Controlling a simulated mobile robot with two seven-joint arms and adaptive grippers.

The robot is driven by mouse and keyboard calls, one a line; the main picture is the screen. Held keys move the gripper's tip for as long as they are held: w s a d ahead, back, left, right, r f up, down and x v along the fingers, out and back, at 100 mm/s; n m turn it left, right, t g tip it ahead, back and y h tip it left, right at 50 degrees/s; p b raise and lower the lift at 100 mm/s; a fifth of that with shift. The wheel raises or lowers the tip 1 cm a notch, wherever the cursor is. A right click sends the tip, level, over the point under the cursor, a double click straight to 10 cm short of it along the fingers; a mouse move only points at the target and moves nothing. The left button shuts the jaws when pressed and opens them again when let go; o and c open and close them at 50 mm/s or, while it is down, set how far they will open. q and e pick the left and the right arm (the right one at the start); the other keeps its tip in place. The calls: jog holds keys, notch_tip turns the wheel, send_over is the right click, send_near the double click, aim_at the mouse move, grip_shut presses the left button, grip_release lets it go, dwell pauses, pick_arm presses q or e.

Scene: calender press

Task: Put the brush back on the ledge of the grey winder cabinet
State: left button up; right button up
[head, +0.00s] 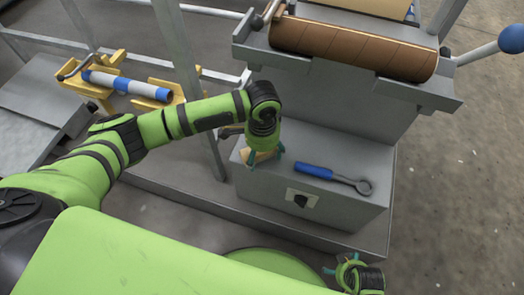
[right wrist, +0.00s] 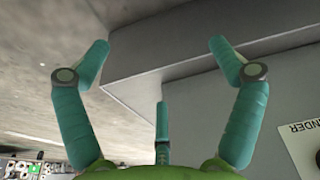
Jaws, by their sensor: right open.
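The grey winder cabinet (head: 345,215) stands right of centre in the head view, with a flat lower ledge (head: 300,148). A tan block, seemingly the brush (head: 262,157), is at the left end of the ledge, partly hidden by my left gripper (head: 266,153). The teal fingers are on both sides of it, pointing down; I cannot tell whether they grip it or whether it rests on the ledge. My right gripper (head: 343,267) is open and empty low in front of the cabinet. In the right wrist view its fingers (right wrist: 160,65) are spread beside a grey cabinet face.
A blue-handled ring tool (head: 330,177) lies on the ledge, right of the brush. A brown roller (head: 352,45) lies above at the back. A blue-and-white roll (head: 128,85) sits in yellow cradles at left. Floor to the right is clear.

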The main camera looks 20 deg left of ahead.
pick_arm(q)
jog(key=shift+r, duration=0.1)
pick_arm(e)
jog(key=shift+f, duration=0.1)
pick_arm(q)
notch_tip(320, 180, up, 6)
jog(key=shift+r+p, duration=0.25)
jog(key=shift+p, duration=0.75)
jog(key=shift+r, duration=0.55)
pick_arm(e)
jog(key=shift+w+d+f+t, duration=0.15)
jog(key=shift+f+t, duration=0.15)
jog(key=shift+f, duration=0.7)
pick_arm(q)
jog(key=shift+d, duration=0.1)
